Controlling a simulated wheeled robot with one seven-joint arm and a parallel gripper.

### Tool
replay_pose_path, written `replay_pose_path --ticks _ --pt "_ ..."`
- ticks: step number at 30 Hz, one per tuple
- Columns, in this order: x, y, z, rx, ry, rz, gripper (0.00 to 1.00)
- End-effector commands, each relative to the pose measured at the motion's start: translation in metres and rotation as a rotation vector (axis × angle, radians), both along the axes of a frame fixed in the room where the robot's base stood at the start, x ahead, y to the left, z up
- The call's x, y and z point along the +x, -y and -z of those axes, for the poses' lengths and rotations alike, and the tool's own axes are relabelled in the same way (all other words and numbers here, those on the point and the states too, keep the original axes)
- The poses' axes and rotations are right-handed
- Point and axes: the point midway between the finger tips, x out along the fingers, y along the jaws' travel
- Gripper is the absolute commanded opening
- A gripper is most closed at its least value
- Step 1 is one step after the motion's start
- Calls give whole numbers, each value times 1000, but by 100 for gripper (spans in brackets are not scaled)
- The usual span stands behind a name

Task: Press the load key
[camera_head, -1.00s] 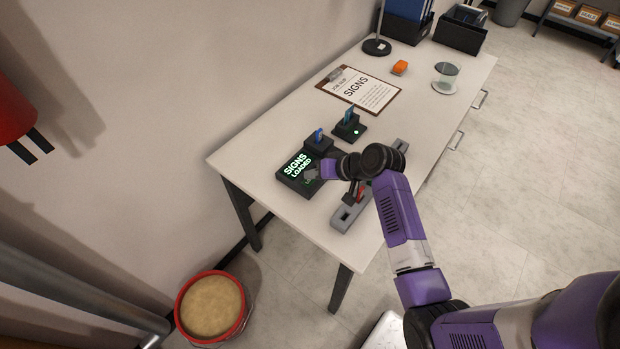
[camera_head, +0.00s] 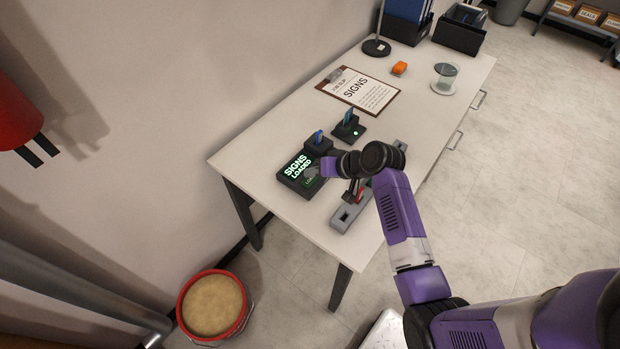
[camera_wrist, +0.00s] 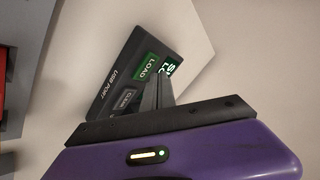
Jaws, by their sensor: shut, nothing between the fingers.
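The dark control box (camera_head: 288,181) lies on the near left part of the table, its screen (camera_head: 297,165) reading "SIGNS LOADED" in the head view. The green load key (camera_wrist: 147,67) shows in the wrist view, beside the screen and above the grey clear key (camera_wrist: 125,97). My gripper (camera_wrist: 161,80) is shut and empty, its fingertips over the box just right of the load key's label. I cannot tell whether they touch the key. In the head view my gripper (camera_head: 311,173) hides part of the box.
A small black dock (camera_head: 355,133) with a stick and a green light stands behind the box. A grey rail (camera_head: 346,217) with a red part lies under my arm.

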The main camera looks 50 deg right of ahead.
Motion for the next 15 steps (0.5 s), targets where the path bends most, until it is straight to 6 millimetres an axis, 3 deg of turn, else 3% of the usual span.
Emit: replay_pose_path --ticks 5,15 --pt "0 0 -6 0 0 0 0" --pt "0 0 -38 0 0 0 0"
